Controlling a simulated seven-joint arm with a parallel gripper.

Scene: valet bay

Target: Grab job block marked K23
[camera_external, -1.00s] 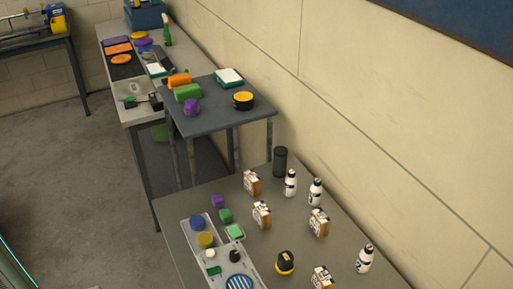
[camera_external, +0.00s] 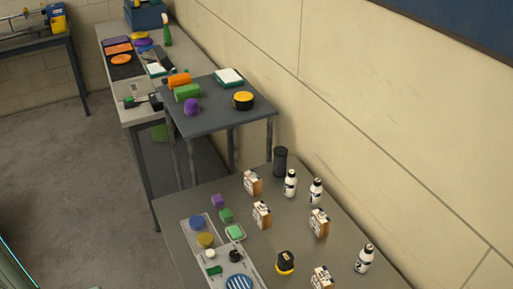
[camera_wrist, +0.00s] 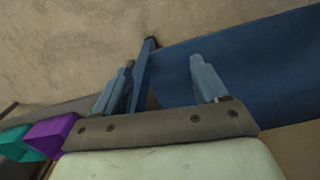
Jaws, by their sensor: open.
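Several tan wooden blocks with white labels and dark marks stand on the near grey table in the external view: one at the back (camera_external: 252,183), one in the middle (camera_external: 262,215), one to the right (camera_external: 319,223) and one at the front edge (camera_external: 322,279). The marks are too small to read, so I cannot tell which is K23. My gripper (camera_wrist: 163,82) shows in the wrist view with its two fingers apart and nothing between them. No block shows in the wrist view, and my arm is not in the external view.
White bottles (camera_external: 290,183) and a black cylinder (camera_external: 280,161) stand close to the blocks. A black-and-yellow item (camera_external: 285,263) sits between the front blocks. A grey tray (camera_external: 190,236) is at left. A blue panel (camera_wrist: 250,65) lies beyond my fingers; teal and purple boxes (camera_wrist: 50,132) are beside them.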

